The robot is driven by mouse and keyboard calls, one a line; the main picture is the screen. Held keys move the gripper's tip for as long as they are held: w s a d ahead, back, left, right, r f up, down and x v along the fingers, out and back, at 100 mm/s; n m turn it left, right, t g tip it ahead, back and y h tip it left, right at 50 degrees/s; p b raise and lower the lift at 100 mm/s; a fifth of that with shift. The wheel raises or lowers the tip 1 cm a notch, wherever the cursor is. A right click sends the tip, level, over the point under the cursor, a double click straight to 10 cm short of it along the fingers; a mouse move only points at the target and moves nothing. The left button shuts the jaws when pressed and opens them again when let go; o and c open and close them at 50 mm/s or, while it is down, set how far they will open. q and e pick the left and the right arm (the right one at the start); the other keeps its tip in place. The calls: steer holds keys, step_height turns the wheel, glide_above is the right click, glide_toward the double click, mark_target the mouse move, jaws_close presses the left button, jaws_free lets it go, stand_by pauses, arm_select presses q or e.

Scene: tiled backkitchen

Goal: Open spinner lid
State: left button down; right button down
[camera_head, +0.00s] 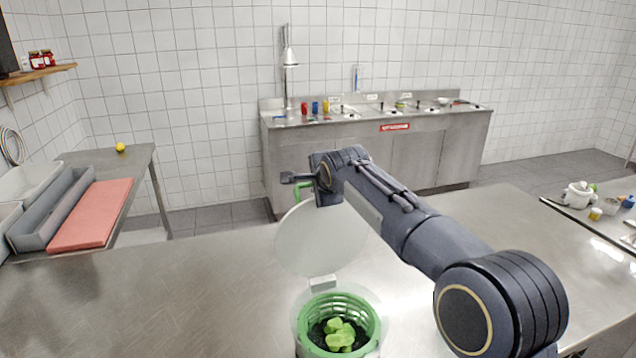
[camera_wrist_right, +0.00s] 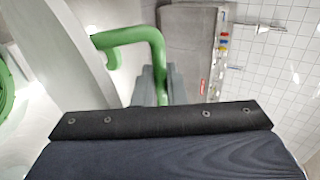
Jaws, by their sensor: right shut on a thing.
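The spinner stands on the steel counter at the bottom of the head view, with a green basket (camera_head: 363,312) holding green leafy pieces (camera_head: 340,335). Its pale round lid (camera_head: 315,243) stands tilted up on a hinge behind the open basket. A green handle (camera_head: 303,191) shows at the lid's top, partly hidden by my right gripper (camera_head: 296,180). That gripper is shut on the green handle, which also shows in the right wrist view (camera_wrist_right: 140,38) along with the lid's edge (camera_wrist_right: 85,65). My left gripper is in neither view.
The steel counter (camera_head: 190,300) is clear left of the spinner. A pink board (camera_head: 92,215) and grey bins lie on a left table. A white pot (camera_head: 578,195) and small jars stand at the right. A sink unit (camera_head: 400,155) stands at the back wall.

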steer(key=shift+w, duration=0.1)
steer(key=c, duration=1.6)
jaws_free()
steer(key=shift+o, duration=0.2)
steer(key=shift+f, duration=0.15)
steer(key=b+v, duration=0.3)
steer(key=v, duration=0.5)
steer(key=shift+r, duration=0.25)
steer(key=shift+o, duration=0.2)
